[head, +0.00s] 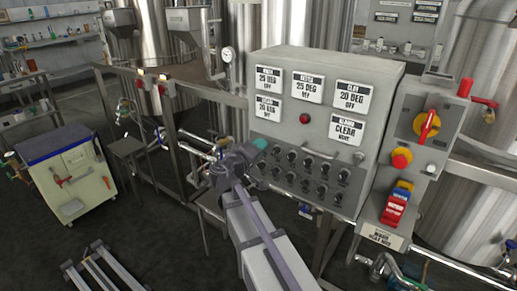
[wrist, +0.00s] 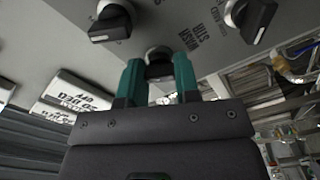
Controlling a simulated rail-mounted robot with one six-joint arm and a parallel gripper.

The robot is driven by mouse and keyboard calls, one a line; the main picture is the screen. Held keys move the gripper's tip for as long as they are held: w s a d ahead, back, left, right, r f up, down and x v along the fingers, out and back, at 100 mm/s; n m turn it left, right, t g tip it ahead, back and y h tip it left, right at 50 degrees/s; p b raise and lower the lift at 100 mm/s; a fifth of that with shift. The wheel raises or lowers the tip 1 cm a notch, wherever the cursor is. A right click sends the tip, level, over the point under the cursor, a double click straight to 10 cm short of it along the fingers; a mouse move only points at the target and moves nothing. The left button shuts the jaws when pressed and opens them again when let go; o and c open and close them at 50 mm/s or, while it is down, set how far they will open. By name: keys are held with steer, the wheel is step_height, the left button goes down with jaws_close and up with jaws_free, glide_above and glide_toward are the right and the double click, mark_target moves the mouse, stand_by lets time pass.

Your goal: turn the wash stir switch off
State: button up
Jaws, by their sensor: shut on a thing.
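The grey control panel (head: 300,130) carries rows of black knobs in the head view. My gripper (head: 259,146) reaches its lower left part, and its teal fingertips cover that spot. In the wrist view my gripper (wrist: 158,74) has one teal finger on each side of a dark knob on a round silver base, the wash stir switch (wrist: 158,56). The gripper is shut on this knob. An upside-down label that appears to read WASH STIR (wrist: 190,40) is beside it. The knob's pointer direction is mostly hidden by the fingers.
Neighbouring black knobs (wrist: 110,21) and (wrist: 250,16) sit close on both sides. White display plates (head: 308,87) are above the knobs in the head view. A box with a red and yellow switch (head: 427,125) stands at the right. A cart (head: 75,170) stands at the left.

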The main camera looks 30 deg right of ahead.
steer(key=n, duration=1.1)
stand_by(0.3)
steer(key=shift+n, duration=0.4)
steer(key=o, duration=0.9)
